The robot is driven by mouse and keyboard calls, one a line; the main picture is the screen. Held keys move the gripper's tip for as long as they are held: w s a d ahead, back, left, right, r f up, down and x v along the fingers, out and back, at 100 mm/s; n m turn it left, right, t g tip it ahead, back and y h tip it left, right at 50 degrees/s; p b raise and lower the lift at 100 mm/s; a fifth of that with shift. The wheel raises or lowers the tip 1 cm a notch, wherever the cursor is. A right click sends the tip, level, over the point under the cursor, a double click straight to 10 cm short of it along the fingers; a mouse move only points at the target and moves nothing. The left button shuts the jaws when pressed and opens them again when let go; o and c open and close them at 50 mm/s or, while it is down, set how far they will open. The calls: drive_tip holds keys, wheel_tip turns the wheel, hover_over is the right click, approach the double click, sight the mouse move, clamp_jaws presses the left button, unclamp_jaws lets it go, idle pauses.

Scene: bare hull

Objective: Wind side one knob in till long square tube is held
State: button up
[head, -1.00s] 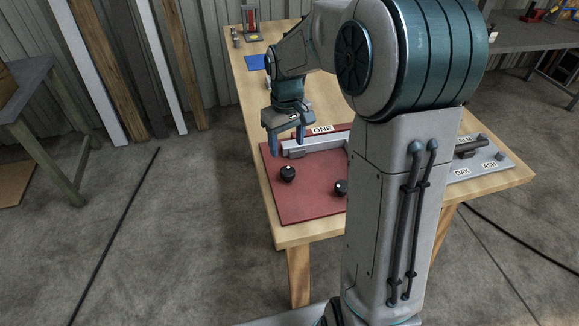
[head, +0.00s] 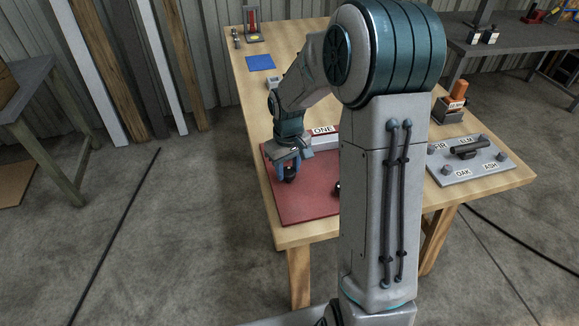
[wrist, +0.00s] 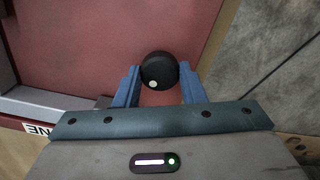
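A black round knob (wrist: 159,66) with a white dot stands on the red board (wrist: 95,40) in the wrist view. My gripper (wrist: 160,80) has its two blue fingers on either side of this knob, very close to its edges; whether they press on it I cannot tell. In the head view my gripper (head: 288,172) is down at the same knob, on the left of the red board (head: 305,205). A grey bar (head: 323,143) lies along the board's back by the ONE label (head: 323,130); I cannot tell tube from clamp.
A grey plate (head: 470,172) with labelled pegs and a dark handle is at the right of the table. An orange object (head: 457,90) stands behind it. A blue mat (head: 260,63) lies at the back left. The board's front is clear.

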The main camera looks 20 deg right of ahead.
sight(288, 171)
drive_tip(key=shift+c, duration=1.3)
drive_tip(key=shift+m, duration=0.7)
drive_tip(key=o, duration=1)
drive_tip(key=shift+r, duration=0.1)
wheel_tip(288, 171, up, 14)
drive_tip(key=shift+f, duration=0.2)
